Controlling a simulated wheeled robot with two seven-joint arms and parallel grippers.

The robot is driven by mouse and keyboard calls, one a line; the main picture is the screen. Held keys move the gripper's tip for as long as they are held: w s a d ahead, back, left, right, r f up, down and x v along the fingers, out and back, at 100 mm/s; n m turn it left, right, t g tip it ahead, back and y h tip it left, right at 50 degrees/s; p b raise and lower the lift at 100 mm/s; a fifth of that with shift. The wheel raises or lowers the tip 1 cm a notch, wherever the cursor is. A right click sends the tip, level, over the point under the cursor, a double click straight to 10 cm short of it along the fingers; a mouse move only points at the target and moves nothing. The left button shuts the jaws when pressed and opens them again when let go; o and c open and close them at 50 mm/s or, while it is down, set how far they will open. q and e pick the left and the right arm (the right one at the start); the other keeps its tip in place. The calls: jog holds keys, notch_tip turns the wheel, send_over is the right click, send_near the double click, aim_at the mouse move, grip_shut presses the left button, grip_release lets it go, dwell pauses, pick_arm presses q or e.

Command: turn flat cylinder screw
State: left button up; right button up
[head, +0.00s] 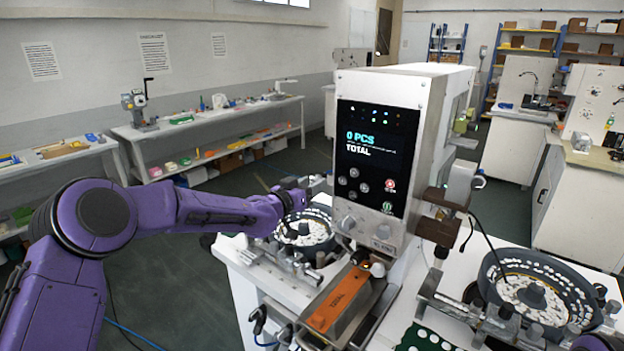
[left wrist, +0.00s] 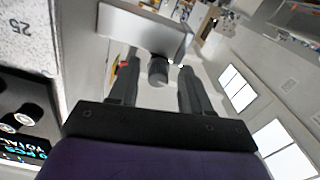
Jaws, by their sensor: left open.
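My left gripper (head: 303,186) is beside the left side of the white counting machine (head: 433,88), above the left feeder bowl (head: 322,242). In the left wrist view my left gripper (left wrist: 157,78) is open, its two dark fingers apart. A short dark grey cylinder (left wrist: 158,70), which looks like the flat cylinder screw, shows between the fingers below a pale metal plate (left wrist: 135,28). Gaps show on both sides of it; contact cannot be told. In the head view the screw cannot be made out clearly. My right gripper is not in view.
The machine's dark display panel (head: 376,155) faces me. An orange-topped chute (head: 338,299) sits in front of it. A second feeder bowl (head: 492,268) is at right, with metal fixtures around it. A bench (head: 205,122) with small items stands along the left wall.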

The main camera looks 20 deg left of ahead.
pick_arm(q)
jog(key=shift+s+r, duration=0.1)
jog(key=shift+r, duration=0.1)
grip_shut()
jog(key=shift+f, duration=0.1)
jog(key=shift+m+b, duration=6.9)
jog(key=shift+m, duration=1.4)
